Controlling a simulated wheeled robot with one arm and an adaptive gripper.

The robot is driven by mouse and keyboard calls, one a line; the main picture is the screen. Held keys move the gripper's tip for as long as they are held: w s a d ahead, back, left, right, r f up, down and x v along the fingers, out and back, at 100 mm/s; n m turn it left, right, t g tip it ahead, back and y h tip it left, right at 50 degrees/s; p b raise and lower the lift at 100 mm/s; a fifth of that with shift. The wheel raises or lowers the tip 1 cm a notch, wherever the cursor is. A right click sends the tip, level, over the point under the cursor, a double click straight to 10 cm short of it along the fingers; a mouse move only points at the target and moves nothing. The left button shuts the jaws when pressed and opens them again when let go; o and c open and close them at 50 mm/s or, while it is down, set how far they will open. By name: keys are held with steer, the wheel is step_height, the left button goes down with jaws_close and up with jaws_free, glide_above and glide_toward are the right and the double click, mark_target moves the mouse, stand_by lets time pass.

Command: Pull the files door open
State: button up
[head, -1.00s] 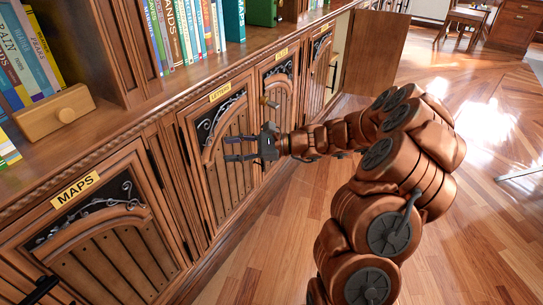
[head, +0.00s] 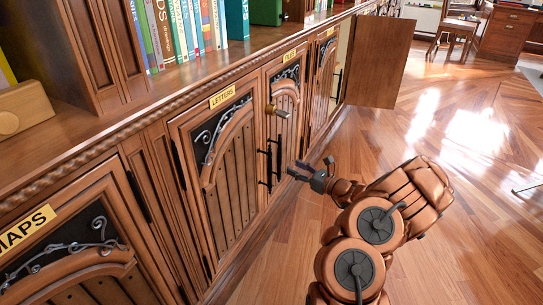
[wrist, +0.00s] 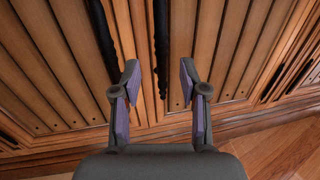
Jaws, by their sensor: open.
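The files door (head: 286,100) is a wooden cabinet door with a yellow label and dark scrollwork. It looks shut. Its upright black handle (head: 279,158) is at its left edge, close beside the letters door's handle (head: 267,166). A brass knob with a grey stem (head: 262,121) sticks out near the upper part of the files door. My gripper (head: 310,166) is open and empty, in front of the door and right of the handle in the head view. In the wrist view, the right-hand black handle (wrist: 161,50) lies between my open fingertips (wrist: 160,72); contact is not visible.
The letters door (head: 222,170) and maps door (head: 80,265) are on the left and look shut. Farther along, another cabinet door (head: 380,62) stands open into the room. Books line the shelf above.

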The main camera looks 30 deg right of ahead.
mark_target(279, 160)
steer(key=shift+b+x, duration=1.55)
steer(key=shift+x, duration=2.5)
steer(key=shift+d, duration=0.1)
jaws_close()
steer(key=shift+f, duration=0.1)
